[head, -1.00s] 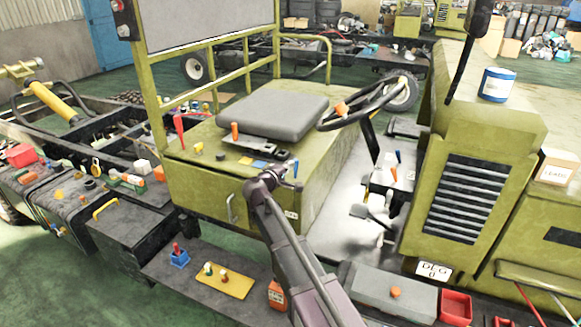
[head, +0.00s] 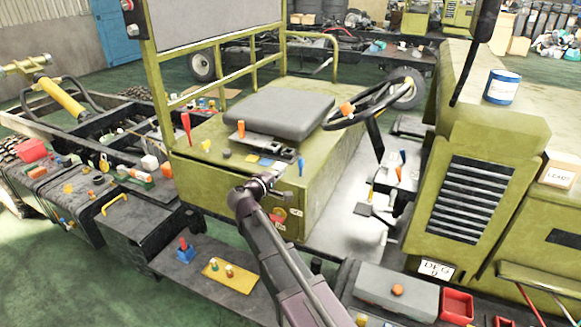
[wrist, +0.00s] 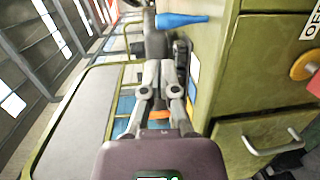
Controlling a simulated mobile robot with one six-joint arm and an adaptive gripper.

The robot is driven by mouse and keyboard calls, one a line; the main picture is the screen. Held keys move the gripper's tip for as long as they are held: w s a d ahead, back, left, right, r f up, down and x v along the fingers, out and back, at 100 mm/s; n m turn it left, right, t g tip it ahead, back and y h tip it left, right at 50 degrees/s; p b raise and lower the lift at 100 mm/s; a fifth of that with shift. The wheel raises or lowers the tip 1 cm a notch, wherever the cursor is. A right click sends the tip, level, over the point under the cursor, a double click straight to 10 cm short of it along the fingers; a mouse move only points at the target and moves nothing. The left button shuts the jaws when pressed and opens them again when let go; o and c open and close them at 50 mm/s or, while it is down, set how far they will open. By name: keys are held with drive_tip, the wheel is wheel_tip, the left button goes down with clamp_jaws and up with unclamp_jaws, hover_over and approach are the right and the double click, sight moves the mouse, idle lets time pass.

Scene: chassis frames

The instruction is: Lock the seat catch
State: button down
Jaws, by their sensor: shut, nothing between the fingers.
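The grey seat (head: 280,112) sits on top of the green seat box (head: 205,185). A dark rail (head: 262,147) runs along its front edge, with an upright orange lever (head: 241,128) and a blue lever (head: 300,165) at the right end. I cannot tell which part is the catch. My gripper (head: 270,180) is shut and empty, in front of the box face below the rail. In the wrist view my gripper (wrist: 162,66) lies over the box edge, with the blue lever (wrist: 182,19) beyond its fingertips and the seat (wrist: 75,118) to the left. Contact with the rail cannot be seen.
A red knob (head: 278,218) on the box face shows close beside my arm. A red lever (head: 186,127) stands at the box's left corner. The steering wheel (head: 372,104) is to the right. A step with a yellow plate (head: 231,277) lies below.

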drive_tip(key=v, duration=0.5)
drive_tip(key=shift+s+r+p, duration=0.2)
drive_tip(key=shift+r+p, duration=0.1)
drive_tip(key=shift+p, duration=0.1)
drive_tip(key=s+d+f+m+g, duration=0.2)
drive_tip(key=d+f+g, duration=0.15)
drive_tip(key=d, duration=0.25)
drive_tip(key=s+d+f+m+g+y, duration=0.1)
drive_tip(key=s+d+f+m+g, duration=0.1)
drive_tip(key=d+f, duration=0.35)
drive_tip(key=s+d+f+m+g, duration=0.2)
drive_tip(key=d+m+g, duration=0.1)
drive_tip(key=d, duration=0.5)
drive_tip(key=s+d+f+m+g+y, duration=0.2)
drive_tip(key=s+d+f+y, duration=0.1)
drive_tip(key=s, duration=0.3)
drive_tip(key=s+d+f+m+g+y, duration=0.2)
drive_tip(key=s+d+g+y, duration=0.1)
drive_tip(key=s+y, duration=0.2)
drive_tip(key=shift+s+d+f+m+g, duration=0.3)
drive_tip(key=shift+s+f+m+g, duration=0.1)
drive_tip(key=shift+s, duration=0.85)
